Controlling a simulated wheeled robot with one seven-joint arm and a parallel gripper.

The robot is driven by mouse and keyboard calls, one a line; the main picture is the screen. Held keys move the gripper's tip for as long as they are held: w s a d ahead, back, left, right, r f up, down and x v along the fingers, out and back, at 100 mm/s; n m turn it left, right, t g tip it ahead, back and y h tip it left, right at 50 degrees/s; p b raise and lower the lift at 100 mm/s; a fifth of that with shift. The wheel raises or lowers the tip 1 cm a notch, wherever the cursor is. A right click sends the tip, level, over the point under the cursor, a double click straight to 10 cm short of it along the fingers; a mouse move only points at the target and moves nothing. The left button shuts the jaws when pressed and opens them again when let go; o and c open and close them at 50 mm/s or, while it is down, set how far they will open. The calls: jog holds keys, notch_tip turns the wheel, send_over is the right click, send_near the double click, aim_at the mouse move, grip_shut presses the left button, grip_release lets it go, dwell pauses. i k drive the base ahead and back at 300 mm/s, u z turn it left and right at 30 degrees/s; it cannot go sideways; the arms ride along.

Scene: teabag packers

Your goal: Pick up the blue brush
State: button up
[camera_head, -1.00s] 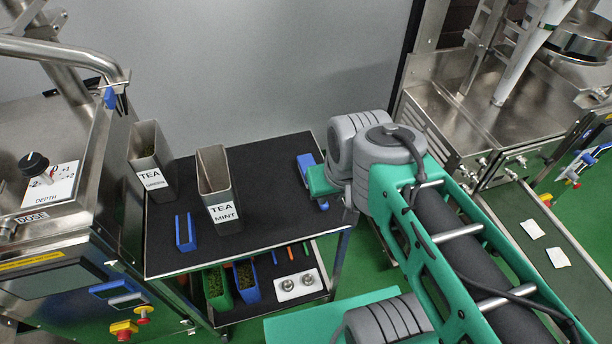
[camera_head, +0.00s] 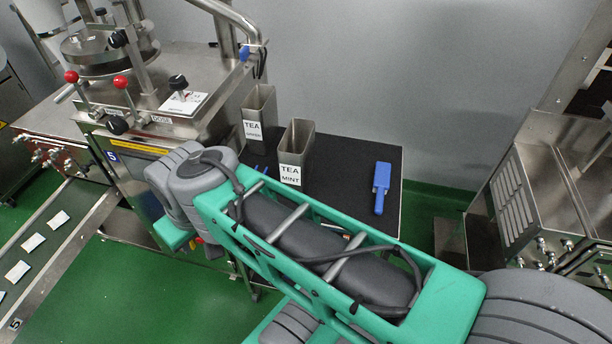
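The blue brush (camera_head: 382,178) lies on the right part of the black table top (camera_head: 345,160), its wide end toward the back and its narrow end toward the front. Nothing touches it. My gripper (camera_head: 172,235) is left of the table, in front of the left machine and well away from the brush. Only its teal body shows below my grey wrist. Its fingers cannot be made out.
Two steel bins stand on the table, TEA GREEN (camera_head: 258,118) and TEA MINT (camera_head: 295,150). Another blue item (camera_head: 262,170) is partly hidden by my arm. Machines stand on both sides, with a conveyor (camera_head: 45,245) at the left. My arm hides the lower shelf.

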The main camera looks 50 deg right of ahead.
aim_at(381, 177)
jog(key=u, duration=1.35)
jog(key=k, duration=1.25)
jog(key=z, duration=0.2)
